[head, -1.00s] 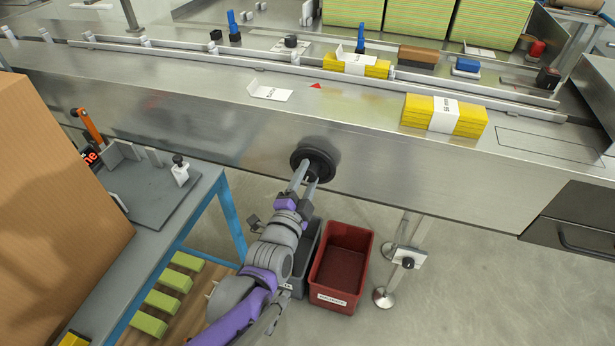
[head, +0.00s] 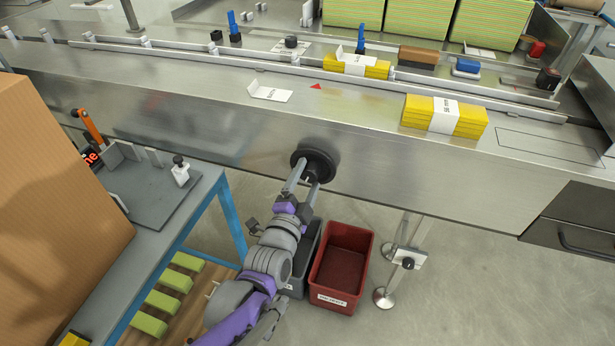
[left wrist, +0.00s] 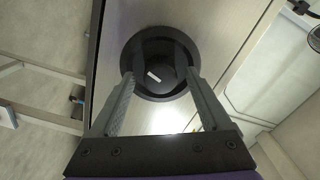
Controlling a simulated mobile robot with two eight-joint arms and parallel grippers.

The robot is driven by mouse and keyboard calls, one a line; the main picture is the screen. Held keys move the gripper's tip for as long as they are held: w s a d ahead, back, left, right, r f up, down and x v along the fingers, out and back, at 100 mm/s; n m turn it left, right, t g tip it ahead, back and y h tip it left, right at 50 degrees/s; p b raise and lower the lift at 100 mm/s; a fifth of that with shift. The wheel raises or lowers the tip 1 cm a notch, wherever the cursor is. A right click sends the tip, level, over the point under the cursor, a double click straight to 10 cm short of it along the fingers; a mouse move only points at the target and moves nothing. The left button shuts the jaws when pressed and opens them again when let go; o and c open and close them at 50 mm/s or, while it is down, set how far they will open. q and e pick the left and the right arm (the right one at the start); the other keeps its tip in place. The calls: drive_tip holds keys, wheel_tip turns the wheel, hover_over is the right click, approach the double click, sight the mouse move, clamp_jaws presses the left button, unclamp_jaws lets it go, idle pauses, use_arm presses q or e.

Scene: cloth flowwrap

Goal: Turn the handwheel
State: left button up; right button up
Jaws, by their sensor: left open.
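The black handwheel (head: 318,164) is mounted on the front face of the steel machine, below its top edge. It also shows in the left wrist view (left wrist: 160,47) as a round black disc with a recessed middle and a small white mark. My left gripper (head: 302,184) is right in front of the wheel, its fingers apart and pointing at it. In the left wrist view the fingertips (left wrist: 161,82) lie over the left and right of the wheel's lower part. I cannot tell whether they touch it. My right gripper is not in view.
A red bin (head: 340,262) and a grey bin (head: 298,266) stand on the floor below the wheel. A blue-legged bench (head: 205,205) and a large cardboard box (head: 50,190) are at the left. Yellow packs (head: 470,122) lie on the machine top.

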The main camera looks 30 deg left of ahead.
use_arm(q)
drive_tip(key=p+v, duration=0.1)
drive_tip(key=v, duration=0.9)
drive_tip(key=shift+p, duration=0.4)
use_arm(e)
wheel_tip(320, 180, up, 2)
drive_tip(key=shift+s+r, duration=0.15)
use_arm(q)
drive_tip(key=shift+s+a, duration=0.1)
drive_tip(key=s+d+f+n+g+h, duration=0.2)
drive_tip(key=d+f+n+g+h, duration=0.2)
drive_tip(key=d+f+g, duration=0.3)
drive_tip(key=s+d+f+n+g, duration=0.1)
drive_tip(key=s+f+n+g, duration=0.5)
drive_tip(key=s, duration=0.3)
wheel_tip(320, 180, up, 22)
drive_tip(key=t+p, duration=0.1)
drive_tip(key=p, duration=1.8)
drive_tip(key=shift+w+r+p, duration=0.2)
drive_tip(key=shift+w+p, duration=0.1)
drive_tip(key=shift+p, duration=0.1)
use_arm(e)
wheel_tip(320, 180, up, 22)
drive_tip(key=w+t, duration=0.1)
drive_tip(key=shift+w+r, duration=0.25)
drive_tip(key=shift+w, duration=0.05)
